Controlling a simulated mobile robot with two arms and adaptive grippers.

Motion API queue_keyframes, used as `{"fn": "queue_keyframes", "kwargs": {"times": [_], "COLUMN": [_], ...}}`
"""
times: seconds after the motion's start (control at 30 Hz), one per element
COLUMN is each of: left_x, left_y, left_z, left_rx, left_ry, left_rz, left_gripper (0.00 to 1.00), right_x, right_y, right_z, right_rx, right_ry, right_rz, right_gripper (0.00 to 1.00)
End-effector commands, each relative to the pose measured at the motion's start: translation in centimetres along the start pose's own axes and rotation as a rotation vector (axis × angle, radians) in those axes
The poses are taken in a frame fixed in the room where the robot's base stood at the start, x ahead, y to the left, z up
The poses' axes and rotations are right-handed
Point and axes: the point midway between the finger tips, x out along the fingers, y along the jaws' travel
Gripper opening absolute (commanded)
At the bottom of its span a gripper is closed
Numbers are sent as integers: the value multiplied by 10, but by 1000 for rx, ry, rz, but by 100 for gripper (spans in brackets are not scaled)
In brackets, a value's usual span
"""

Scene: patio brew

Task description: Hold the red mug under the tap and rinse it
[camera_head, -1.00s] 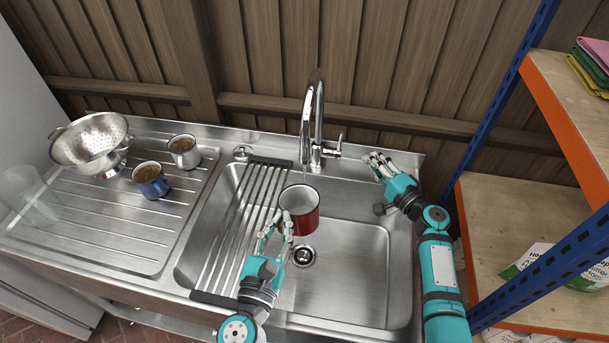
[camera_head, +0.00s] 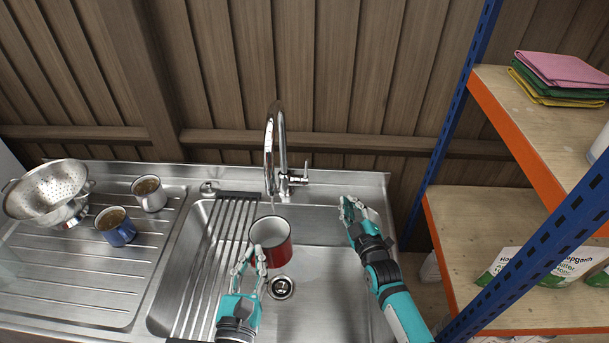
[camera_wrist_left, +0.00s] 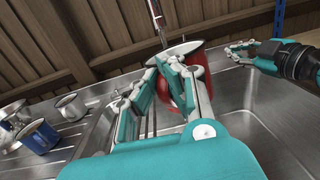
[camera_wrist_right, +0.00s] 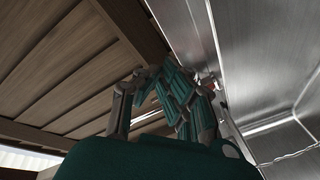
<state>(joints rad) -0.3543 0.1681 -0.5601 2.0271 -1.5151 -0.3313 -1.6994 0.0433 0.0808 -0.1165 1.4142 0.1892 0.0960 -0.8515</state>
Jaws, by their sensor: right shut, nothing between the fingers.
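The red mug (camera_head: 271,250), with a pale inside, is held upright over the sink under the tap (camera_head: 277,150). A thin stream appears to run from the spout into it. My left gripper (camera_head: 250,260) is shut on the mug at its near left side; the fingers hide the handle. The left wrist view shows the mug (camera_wrist_left: 197,80) just beyond the fingers (camera_wrist_left: 180,92). My right gripper (camera_head: 350,206) is shut and empty, right of the tap and apart from its lever (camera_head: 298,179), above the sink's back right rim.
The steel sink (camera_head: 330,270) has a drain (camera_head: 280,287) below the mug and a rolled rack (camera_head: 215,265) on its left. A blue mug (camera_head: 117,232), a white mug (camera_head: 149,195) and a colander (camera_head: 48,190) stand on the drainboard. A shelf (camera_head: 480,220) stands right.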

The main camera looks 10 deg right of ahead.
Motion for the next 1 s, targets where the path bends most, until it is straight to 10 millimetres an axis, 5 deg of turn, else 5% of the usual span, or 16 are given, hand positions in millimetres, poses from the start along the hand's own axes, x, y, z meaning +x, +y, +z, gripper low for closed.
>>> {"fn": "queue_keyframes", "kwargs": {"times": [0.2,0.47,0.67,1.0], "left_x": [0,0,0,0], "left_y": [0,0,0,0], "left_z": [1,1,1,1], "left_rx": [0,0,0,0], "left_ry": [-2,-2,-2,-2], "left_rz": [0,0,0,0], "left_gripper": [0,0,0,0], "right_x": [-27,-42,-18,50], "right_y": [-27,-50,-52,-59], "right_z": [-53,-82,-93,-118], "right_rx": [-618,-898,-909,-906], "right_ry": [231,370,376,374], "right_rz": [48,82,85,83], "right_gripper": [0,0,0,0]}}
